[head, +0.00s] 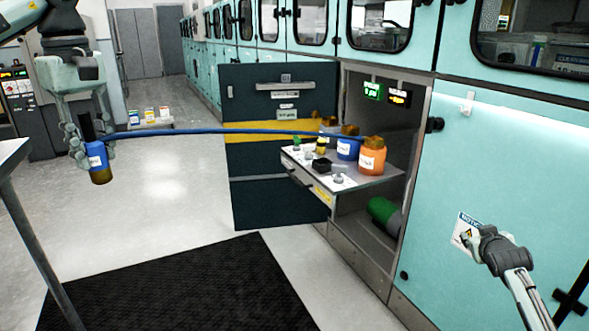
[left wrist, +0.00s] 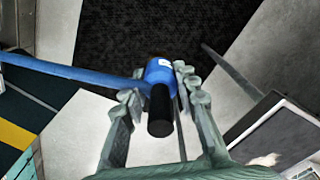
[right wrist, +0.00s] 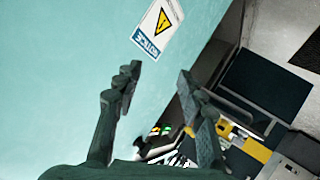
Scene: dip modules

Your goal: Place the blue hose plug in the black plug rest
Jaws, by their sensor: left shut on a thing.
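The blue hose plug (head: 97,157), with a white label, a black top and a brownish lower end, is held upright in my left gripper (head: 90,150) at the left of the head view. My left gripper is shut on it; the left wrist view shows the plug (left wrist: 160,74) between the fingers. A blue hose (head: 215,131) runs from the plug across to the shelf. A small black block on the pulled-out shelf, apparently the black plug rest (head: 322,165), stands well to the right of the plug. My right gripper (right wrist: 155,80) is open and empty before the teal panel.
The shelf (head: 345,186) sticks out of an open cabinet bay and bears a blue container (head: 348,147), an orange container (head: 371,158) and small fittings. A dark open door (head: 270,205) stands left of it. A table edge (head: 12,152) is at left. The floor between is clear.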

